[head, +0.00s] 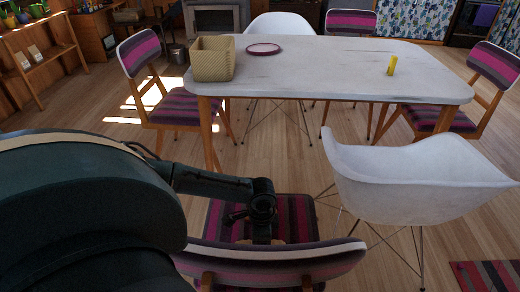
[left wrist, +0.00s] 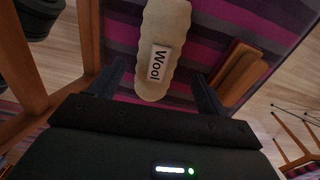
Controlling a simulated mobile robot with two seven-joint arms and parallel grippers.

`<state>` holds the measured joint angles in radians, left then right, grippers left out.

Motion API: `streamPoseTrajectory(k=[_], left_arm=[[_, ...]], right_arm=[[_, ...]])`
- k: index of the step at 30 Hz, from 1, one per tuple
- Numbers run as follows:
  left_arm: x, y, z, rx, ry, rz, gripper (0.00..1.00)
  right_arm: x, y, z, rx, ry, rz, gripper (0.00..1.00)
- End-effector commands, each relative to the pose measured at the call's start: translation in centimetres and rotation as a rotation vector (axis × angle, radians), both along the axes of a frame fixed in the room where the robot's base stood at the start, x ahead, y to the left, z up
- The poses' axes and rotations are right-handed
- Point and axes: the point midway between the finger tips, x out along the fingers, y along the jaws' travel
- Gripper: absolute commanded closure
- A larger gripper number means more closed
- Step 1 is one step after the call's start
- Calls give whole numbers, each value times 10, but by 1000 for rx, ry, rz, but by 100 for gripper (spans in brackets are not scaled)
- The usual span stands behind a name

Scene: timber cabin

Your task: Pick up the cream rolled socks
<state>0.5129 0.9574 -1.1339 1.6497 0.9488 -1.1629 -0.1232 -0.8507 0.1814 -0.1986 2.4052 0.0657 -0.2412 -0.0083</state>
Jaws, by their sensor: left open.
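The cream rolled socks (left wrist: 165,30) lie on a purple, pink and grey striped chair seat in the left wrist view, with a white "Wool" label facing up. The same striped seat (head: 225,218) shows in the head view, where I cannot make out the socks; my arm covers part of the seat. My left gripper (left wrist: 158,74) is open, its fingers on either side of the socks' near end, with gaps on both sides. In the head view my left arm reaches over this chair, wrist pointing down. My right gripper is not in view.
The chair's curved backrest (head: 275,262) stands close in front of me. Beyond is a white table (head: 320,65) with a woven basket (head: 212,60), a purple-rimmed plate (head: 263,49) and a yellow object (head: 392,66). A white armchair (head: 410,180) stands to the right.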

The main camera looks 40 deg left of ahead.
Motion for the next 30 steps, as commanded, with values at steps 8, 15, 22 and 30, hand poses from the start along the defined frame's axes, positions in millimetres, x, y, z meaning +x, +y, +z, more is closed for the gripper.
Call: streamPoseTrajectory(k=[8,15,22,30], left_arm=[[-6,-1,-38,0,3,0,23],[-6,0,-51,0,0,-1,23],[-5,0,-50,0,0,0,33],[-6,0,-50,0,0,0,55]], right_arm=[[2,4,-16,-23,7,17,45],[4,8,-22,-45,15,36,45],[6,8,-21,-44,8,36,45],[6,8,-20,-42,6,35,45]])
